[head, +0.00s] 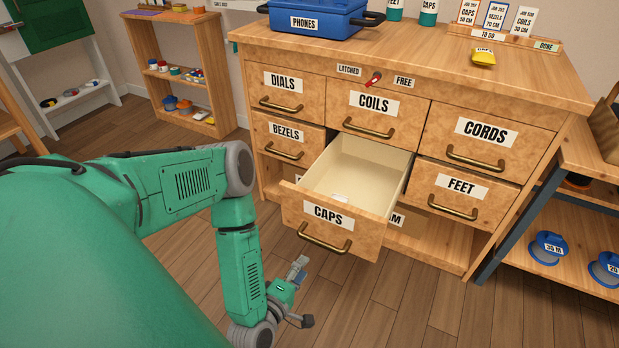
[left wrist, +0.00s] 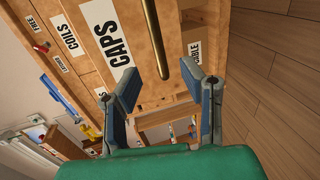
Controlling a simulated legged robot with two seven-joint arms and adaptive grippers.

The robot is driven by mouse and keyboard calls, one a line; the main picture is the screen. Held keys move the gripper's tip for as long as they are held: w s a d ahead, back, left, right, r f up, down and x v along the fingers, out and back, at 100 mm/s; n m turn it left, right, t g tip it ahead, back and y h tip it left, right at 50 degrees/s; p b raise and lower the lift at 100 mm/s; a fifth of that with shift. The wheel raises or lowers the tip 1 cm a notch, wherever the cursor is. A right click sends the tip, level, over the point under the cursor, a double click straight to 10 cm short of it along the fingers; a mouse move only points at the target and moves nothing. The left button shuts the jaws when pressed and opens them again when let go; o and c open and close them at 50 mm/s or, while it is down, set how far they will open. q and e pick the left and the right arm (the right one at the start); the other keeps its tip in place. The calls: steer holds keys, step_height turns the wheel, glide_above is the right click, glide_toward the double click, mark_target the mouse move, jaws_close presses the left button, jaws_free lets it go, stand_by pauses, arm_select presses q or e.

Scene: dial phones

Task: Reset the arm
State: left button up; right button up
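My left arm comes in from the left and bends down. Its gripper (head: 304,292) is low over the floor, in front of and below the CAPS drawer (head: 328,216). In the left wrist view my left gripper (left wrist: 165,78) is open, its two fingers apart with nothing between them. The CAPS drawer's handle (left wrist: 155,38) lies beyond the fingertips, apart from them. The CAPS drawer is pulled out, with a small pale item (head: 340,197) inside. My right gripper is not in view.
The bench's DIALS (head: 283,83), BEZELS, COILS, CORDS and FEET drawers are shut. A red lever (head: 373,79) sits between the LATCHED and FREE labels. The floor front right is clear.

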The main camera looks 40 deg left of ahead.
arm_select(q)
steer(key=shift+s+d+r, duration=0.1)
steer(key=shift+s, duration=0.3)
steer(key=s+d+m+g+h, duration=0.4)
steer(key=d+m+g+h, duration=0.25)
steer(key=d+m, duration=0.55)
steer(key=s+a+r+m+g+y, duration=0.2)
steer(key=s+a+r+m+g, duration=0.15)
steer(key=s+m, duration=0.2)
steer(key=s+a+r+m+g+y, duration=0.1)
steer(key=s+a+r+m+g, duration=0.3)
steer(key=s, duration=0.3)
step_height(320, 180, up, 11)
steer(key=p, duration=1.3)
steer(key=shift+w+d+r+g, duration=0.15)
steer(key=shift+w+r+g, duration=0.05)
steer(key=shift+w+g, duration=0.15)
